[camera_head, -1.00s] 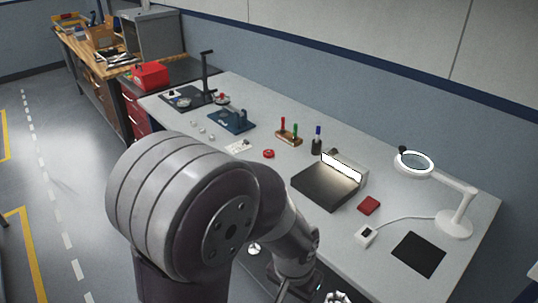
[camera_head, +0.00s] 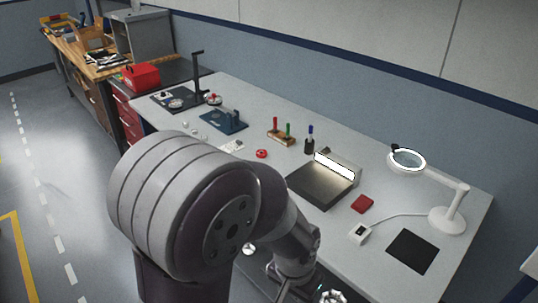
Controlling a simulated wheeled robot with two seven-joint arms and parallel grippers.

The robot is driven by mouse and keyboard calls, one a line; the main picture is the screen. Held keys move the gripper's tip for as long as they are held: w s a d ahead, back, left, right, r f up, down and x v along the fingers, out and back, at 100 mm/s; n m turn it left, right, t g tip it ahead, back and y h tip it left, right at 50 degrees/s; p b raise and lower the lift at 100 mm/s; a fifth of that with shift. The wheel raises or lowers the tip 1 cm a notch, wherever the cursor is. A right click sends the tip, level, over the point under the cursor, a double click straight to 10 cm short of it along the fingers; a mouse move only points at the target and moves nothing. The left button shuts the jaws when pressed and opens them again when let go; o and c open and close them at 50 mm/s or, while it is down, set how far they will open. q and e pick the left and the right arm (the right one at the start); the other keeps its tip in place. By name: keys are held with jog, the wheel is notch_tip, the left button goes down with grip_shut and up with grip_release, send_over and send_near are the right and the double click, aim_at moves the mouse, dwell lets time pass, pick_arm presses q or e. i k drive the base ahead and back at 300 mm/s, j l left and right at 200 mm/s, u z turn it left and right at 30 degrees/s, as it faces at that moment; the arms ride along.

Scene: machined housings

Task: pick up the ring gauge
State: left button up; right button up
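A small red ring-shaped piece (camera_head: 261,154) lies flat on the light grey bench, left of the lit tray. It may be the ring gauge; it is too small to be sure. A large grey arm of mine fills the lower middle and hides the bench's near left part. Its wrist hangs at the bottom near the bench's front edge, well apart from the red ring. The fingers there are dark and cut off by the frame, so their opening cannot be told. No second gripper can be made out.
Stands occupy the far left end. Floor (camera_head: 60,180) is clear at left.

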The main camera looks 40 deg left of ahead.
aim_at(261, 153)
jog(key=j+z, duration=0.3)
jog(key=z, duration=0.15)
jog(key=j+z, duration=0.3)
jog(key=z, duration=0.2)
jog(key=j+z, duration=0.45)
jog(key=l, duration=0.1)
